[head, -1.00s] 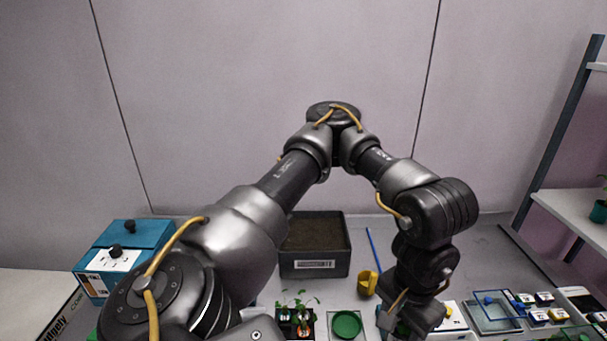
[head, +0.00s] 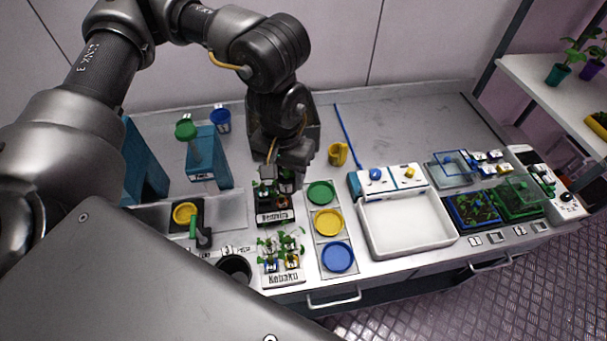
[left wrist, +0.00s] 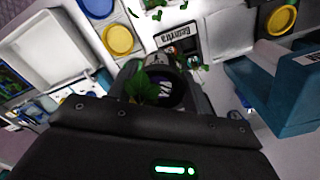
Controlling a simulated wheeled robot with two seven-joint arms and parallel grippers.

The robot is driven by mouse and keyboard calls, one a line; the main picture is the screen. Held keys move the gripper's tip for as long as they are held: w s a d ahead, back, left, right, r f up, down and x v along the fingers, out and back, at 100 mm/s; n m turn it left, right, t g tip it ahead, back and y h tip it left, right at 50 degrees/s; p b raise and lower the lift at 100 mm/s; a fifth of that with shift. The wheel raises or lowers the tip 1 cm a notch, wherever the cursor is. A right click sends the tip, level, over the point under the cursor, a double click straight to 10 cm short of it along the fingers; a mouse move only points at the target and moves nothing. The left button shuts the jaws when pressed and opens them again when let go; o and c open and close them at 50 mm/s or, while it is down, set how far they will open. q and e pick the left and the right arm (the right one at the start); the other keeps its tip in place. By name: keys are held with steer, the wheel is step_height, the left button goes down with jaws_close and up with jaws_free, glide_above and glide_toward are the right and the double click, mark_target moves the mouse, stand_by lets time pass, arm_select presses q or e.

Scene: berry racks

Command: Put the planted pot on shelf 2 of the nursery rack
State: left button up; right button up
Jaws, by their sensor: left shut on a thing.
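My left gripper (head: 284,174) reaches down over the bench at a black labelled holder (head: 273,217) with small leafy plants. In the left wrist view, the gripper (left wrist: 165,88) is shut on a dark round pot (left wrist: 158,71) with green leaves (left wrist: 143,87). The fingers partly hide the pot, and I cannot tell whether it is clear of the holder. The nursery rack stands at the right, and one white shelf (head: 533,88) shows with potted plants on it, a teal pot (head: 556,74) and a purple pot (head: 591,69). My right gripper is not in view.
A second labelled holder (head: 284,281) with seedlings stands in front. Beside it are green, yellow and blue discs (head: 337,257), a white tray (head: 408,246) and a yellow cup (head: 338,154). A blue stand (head: 209,165) is to the left. The back right of the bench is clear.

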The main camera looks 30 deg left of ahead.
arm_select(q)
steer(key=n, duration=0.1)
steer(key=w+n, duration=0.1)
steer(key=shift+a+f+n, duration=0.1)
steer(key=shift+f+n, duration=0.1)
steer(key=shift+n, duration=0.2)
steer(key=w+a+f+m, duration=0.2)
steer(key=w+a+m, duration=0.35)
steer(key=m, duration=1.25)
steer(key=w+a+f+m, duration=0.35)
steer(key=w+m, duration=0.25)
steer(key=m, duration=1.2)
steer(key=f, duration=0.8)
steer(key=shift+s+a+f, duration=0.15)
steer(key=shift+s+f, duration=0.1)
steer(key=shift+f, duration=0.1)
steer(key=shift+w+a+f, duration=0.1)
steer(key=shift+f, duration=0.35)
